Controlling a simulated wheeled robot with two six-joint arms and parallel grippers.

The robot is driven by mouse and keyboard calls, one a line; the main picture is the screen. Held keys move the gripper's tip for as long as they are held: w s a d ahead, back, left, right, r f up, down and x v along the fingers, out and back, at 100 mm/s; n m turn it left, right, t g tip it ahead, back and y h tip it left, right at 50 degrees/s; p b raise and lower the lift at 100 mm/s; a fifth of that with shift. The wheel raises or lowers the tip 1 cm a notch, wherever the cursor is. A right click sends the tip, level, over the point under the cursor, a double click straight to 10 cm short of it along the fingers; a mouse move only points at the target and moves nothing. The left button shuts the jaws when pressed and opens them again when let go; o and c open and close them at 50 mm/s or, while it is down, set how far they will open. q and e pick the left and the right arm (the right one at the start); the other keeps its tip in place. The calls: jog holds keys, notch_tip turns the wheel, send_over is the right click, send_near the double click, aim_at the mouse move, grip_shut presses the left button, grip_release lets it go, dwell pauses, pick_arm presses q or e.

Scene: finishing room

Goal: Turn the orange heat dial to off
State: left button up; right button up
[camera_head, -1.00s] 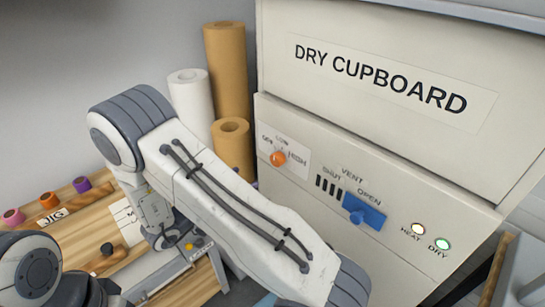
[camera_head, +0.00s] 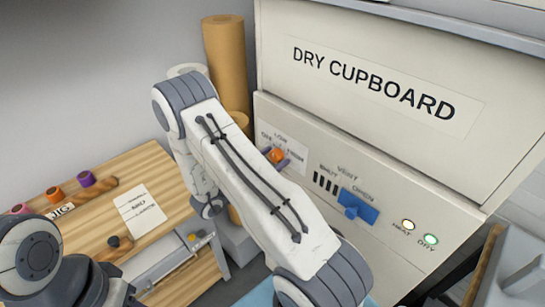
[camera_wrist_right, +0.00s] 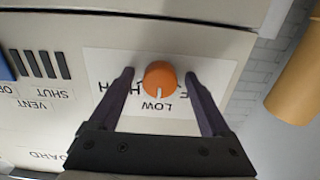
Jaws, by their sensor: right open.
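The orange heat dial (camera_head: 276,155) is on the front panel of the dry cupboard (camera_head: 315,125), partly covered by my gripper. In the right wrist view the dial (camera_wrist_right: 160,76) sits on a white plate marked LOW and HIGH, with the other label partly hidden. Its pale pointer mark faces LOW. My right gripper (camera_wrist_right: 160,75) is open, with one dark purple finger on each side of the dial and gaps showing between. In the head view its fingers (camera_head: 277,156) show at the dial, and my arm hides the rest. My left gripper is not in view; only left arm parts show.
A blue vent slider (camera_head: 352,205) stands at OPEN beside the dial. Two indicator lights, HEAT (camera_head: 408,225) and DRY (camera_head: 431,239), are at the panel's right. Brown rolls (camera_head: 226,65) stand left of the cupboard. A wooden bench (camera_head: 150,165) is further left.

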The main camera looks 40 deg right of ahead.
grip_shut()
jog(key=n+p, duration=0.1)
jog(key=n, duration=0.2)
jog(key=n+p, duration=0.1)
jog(key=n, duration=0.2)
jog(key=shift+r+n, duration=0.1)
jog(key=shift+n, duration=0.2)
jog(key=n+p, duration=0.1)
jog(key=n, duration=0.4)
jog(key=shift+p, duration=0.4)
jog(key=shift+n, duration=0.4)
